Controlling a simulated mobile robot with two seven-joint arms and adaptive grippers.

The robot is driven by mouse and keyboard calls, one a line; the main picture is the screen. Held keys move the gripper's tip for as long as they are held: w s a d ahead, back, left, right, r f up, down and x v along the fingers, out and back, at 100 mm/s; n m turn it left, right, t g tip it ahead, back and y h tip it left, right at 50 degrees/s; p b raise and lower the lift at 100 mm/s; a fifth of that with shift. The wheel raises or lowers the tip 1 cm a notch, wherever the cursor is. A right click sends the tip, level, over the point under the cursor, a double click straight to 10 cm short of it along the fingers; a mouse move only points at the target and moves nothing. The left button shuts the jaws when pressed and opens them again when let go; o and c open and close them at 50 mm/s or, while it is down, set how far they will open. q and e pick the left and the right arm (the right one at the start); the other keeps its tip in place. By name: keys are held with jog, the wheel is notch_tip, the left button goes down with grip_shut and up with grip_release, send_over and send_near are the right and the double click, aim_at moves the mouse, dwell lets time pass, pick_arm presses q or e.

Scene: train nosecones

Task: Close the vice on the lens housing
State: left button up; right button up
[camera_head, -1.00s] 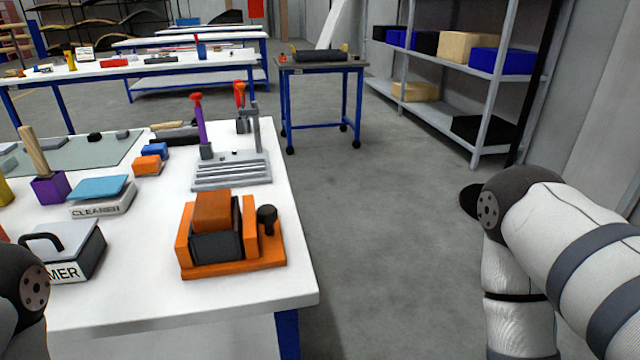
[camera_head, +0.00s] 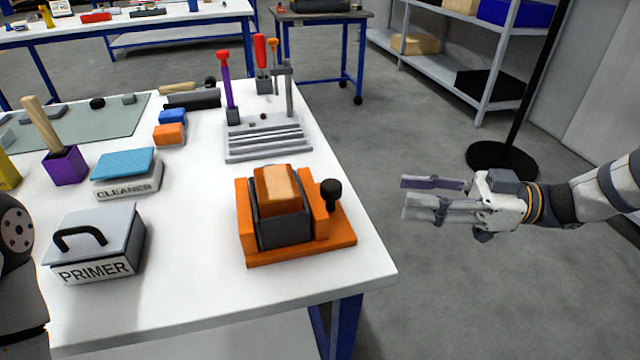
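The orange vice (camera_head: 340,232) stands near the right front edge of the white table, with a black knob (camera_head: 331,195) on its right side. A block with a tan-orange top (camera_head: 277,188), which looks like the lens housing, sits between its dark jaws. I cannot tell whether the jaws touch it. My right gripper (camera_head: 403,195) is to the right of the vice, beyond the table edge, over the floor. It points left toward the vice, and its fingers are apart and empty. Only a dark part of my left arm shows at the left edge; its gripper is out of view.
A grey slotted rack (camera_head: 268,142) with upright tools stands behind the vice. To its left are a PRIMER box (camera_head: 95,243), a CLEANER box (camera_head: 126,174), and orange (camera_head: 170,134) and blue blocks. The white table (camera_head: 200,300) is clear in front of the vice. A black stand (camera_head: 502,158) is behind my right gripper.

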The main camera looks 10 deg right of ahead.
aim_at(337, 186)
jog(key=b+x, duration=0.1)
jog(key=x, duration=0.9)
jog(key=shift+a+f, duration=0.2)
jog(key=shift+w+a+r, duration=0.1)
jog(key=shift+w+a, duration=0.05)
jog(key=shift+a, duration=0.2)
pick_arm(q)
jog(key=shift+s+d+f+g, duration=0.25)
jog(key=shift+s+f+g, duration=0.15)
jog(key=shift+s+f, duration=0.5)
jog(key=shift+r, duration=0.1)
pick_arm(e)
grip_shut()
jog(key=shift+r+m+t+p, duration=0.4)
jog(key=shift+m+t, duration=0.1)
jog(key=shift+t, duration=0.1)
jog(key=shift+t+h, duration=0.3)
jog(key=shift+h, duration=0.1)
jog(key=shift+f+m, duration=0.2)
jog(key=shift+m, duration=0.1)
pick_arm(q)
jog(key=shift+w+r+t, duration=0.4)
jog(key=shift+w+r, duration=0.35)
pick_arm(e)
jog(key=shift+f+t, duration=0.1)
jog(key=shift+t, duration=0.2)
